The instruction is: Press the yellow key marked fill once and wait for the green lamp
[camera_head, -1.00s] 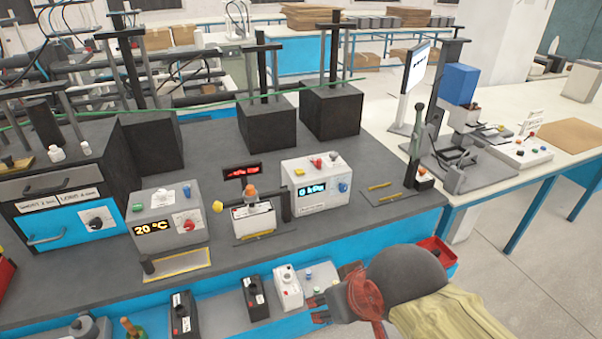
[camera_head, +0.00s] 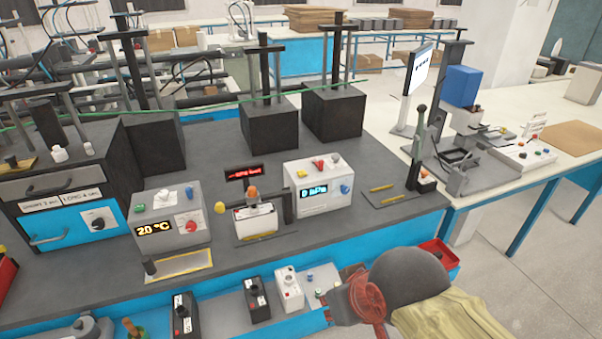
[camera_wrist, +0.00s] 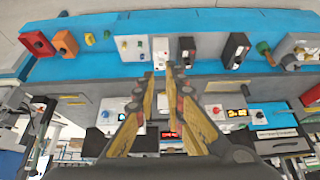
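A white box with a lit "0 kPa" display (camera_head: 315,194) stands on the grey bench. The box also shows upside down in the wrist view (camera_wrist: 112,112). My gripper (camera_head: 328,308) is in front of the bench, over the lower blue shelf and apart from the box. In the wrist view its two fingers (camera_wrist: 164,72) stand apart with nothing between them.
A "20 °C" box (camera_head: 165,229), a battery station with a red display (camera_head: 243,172) and a lever (camera_head: 417,150) stand on the bench. Black and white boxes (camera_head: 290,290) line the lower shelf.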

